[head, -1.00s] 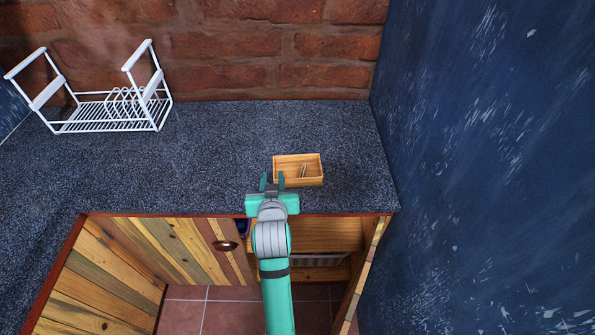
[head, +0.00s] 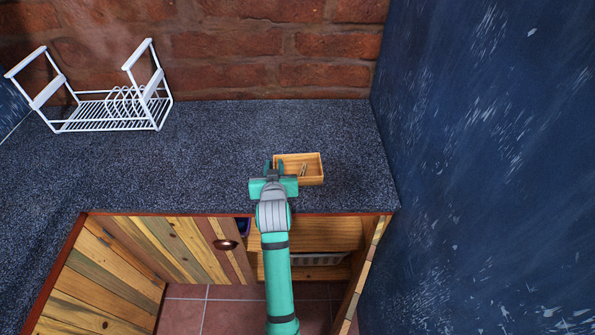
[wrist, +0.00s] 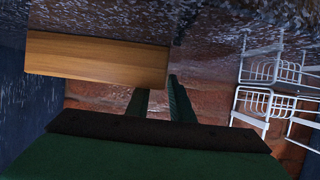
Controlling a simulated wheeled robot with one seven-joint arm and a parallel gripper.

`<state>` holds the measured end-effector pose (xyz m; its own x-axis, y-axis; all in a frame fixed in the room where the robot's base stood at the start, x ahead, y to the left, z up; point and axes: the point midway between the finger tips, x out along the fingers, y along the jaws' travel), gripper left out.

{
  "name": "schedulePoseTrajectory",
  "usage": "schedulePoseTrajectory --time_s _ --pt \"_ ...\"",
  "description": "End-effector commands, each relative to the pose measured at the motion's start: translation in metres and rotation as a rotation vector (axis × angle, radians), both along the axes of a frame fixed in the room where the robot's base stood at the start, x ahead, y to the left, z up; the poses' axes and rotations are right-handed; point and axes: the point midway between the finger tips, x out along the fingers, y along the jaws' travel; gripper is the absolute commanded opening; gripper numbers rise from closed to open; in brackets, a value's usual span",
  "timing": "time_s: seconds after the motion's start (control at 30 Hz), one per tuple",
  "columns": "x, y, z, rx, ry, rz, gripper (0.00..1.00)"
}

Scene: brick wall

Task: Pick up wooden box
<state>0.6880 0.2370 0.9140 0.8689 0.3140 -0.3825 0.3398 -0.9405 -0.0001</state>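The wooden box (head: 312,181) is a small, open-topped, light-wood tray near the front right of the counter, with a few thin items inside. In the wrist view its plain side (wrist: 95,62) fills the upper left. My gripper (head: 274,167) is at the box's left end, with its fingers apart. In the wrist view the gripper (wrist: 160,100) has one finger partly hidden behind the box's side and the other just beyond the box's end. The end wall appears to lie between the fingers. I cannot tell whether either finger touches it.
A white dish rack (head: 110,115) stands at the back left of the dark speckled counter (head: 230,130). A brick wall (head: 235,50) is behind and a blue wall (head: 480,160) closes the right side. Below, a wooden cabinet (head: 150,248) has an open section. The counter's middle is clear.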

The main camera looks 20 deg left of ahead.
Motion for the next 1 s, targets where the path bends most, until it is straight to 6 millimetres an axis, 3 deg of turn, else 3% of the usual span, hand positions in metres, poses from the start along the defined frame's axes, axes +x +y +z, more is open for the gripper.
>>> schedulePoseTrajectory --time_s 0.03,0.07,0.57,0.87,1.0 --pt "0.0 0.0 0.0 0.0 0.0 0.0 0.07" --pt "0.0 0.0 0.0 0.0 0.0 0.0 0.0" --pt "0.0 0.0 0.006 0.001 -0.002 0.0 0.0" --pt "-0.001 0.0 0.035 0.001 -0.004 0.0 0.0" --pt "-0.018 -0.004 0.053 0.001 -0.005 0.0 0.0"
